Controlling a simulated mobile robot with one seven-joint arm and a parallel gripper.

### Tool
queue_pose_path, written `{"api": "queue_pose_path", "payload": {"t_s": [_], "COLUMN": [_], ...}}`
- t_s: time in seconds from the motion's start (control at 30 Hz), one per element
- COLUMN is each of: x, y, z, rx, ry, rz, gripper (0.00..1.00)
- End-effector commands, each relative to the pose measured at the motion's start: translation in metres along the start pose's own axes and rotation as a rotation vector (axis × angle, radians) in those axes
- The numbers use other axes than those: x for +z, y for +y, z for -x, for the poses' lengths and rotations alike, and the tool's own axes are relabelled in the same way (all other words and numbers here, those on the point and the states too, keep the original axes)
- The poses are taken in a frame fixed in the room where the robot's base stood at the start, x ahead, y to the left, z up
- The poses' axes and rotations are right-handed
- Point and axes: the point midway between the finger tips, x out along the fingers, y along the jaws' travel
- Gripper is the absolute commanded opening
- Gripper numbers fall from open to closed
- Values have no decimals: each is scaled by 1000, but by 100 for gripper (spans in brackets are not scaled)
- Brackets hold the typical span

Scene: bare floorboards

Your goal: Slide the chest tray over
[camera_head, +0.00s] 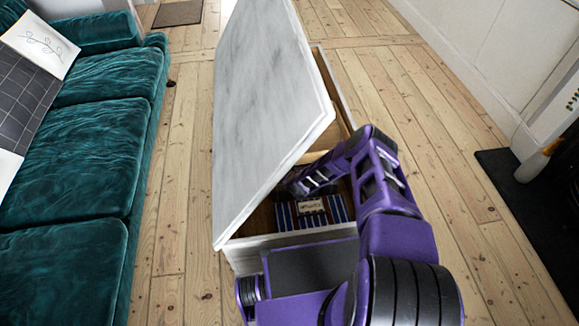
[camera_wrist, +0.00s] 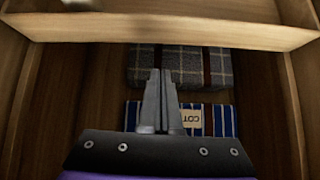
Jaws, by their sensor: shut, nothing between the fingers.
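The chest (camera_head: 245,244) stands on the floor with its pale marbled lid (camera_head: 265,95) raised and tilted to the left. The wooden tray (camera_wrist: 160,30) spans the chest across the top of the wrist view. In the head view only a small part of the tray (camera_head: 313,156) shows behind my arm and the lid. My gripper (camera_wrist: 160,75) is inside the chest, its two fingers together and empty. The fingertips point toward the tray's near wall and appear below it; whether they touch it I cannot tell. In the head view my arm hides the fingers.
A striped folded cloth with a label (camera_wrist: 205,120) and a plaid folded cloth (camera_wrist: 205,65) lie on the chest floor. A green sofa (camera_head: 95,150) stands at the left. A dark mat (camera_head: 520,190) lies at the right. Floorboards beside the chest are clear.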

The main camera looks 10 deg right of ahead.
Motion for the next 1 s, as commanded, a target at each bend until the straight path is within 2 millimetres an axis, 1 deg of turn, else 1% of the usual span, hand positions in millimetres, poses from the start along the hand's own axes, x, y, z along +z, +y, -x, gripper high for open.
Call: {"api": "queue_pose_path", "payload": {"t_s": [0.03,0.33,0.4,0.5,0.7,1.0], "x": [-3,-2,8,17,27,29], "y": [1,1,1,1,0,0], "z": [-11,-55,-62,-70,-79,-79], "rx": [0,1,0,0,0,0], "ry": [0,-1,-3,-3,0,0], "rz": [2,2,5,3,1,-1], "gripper": [0,0,0,0,0,0]}}
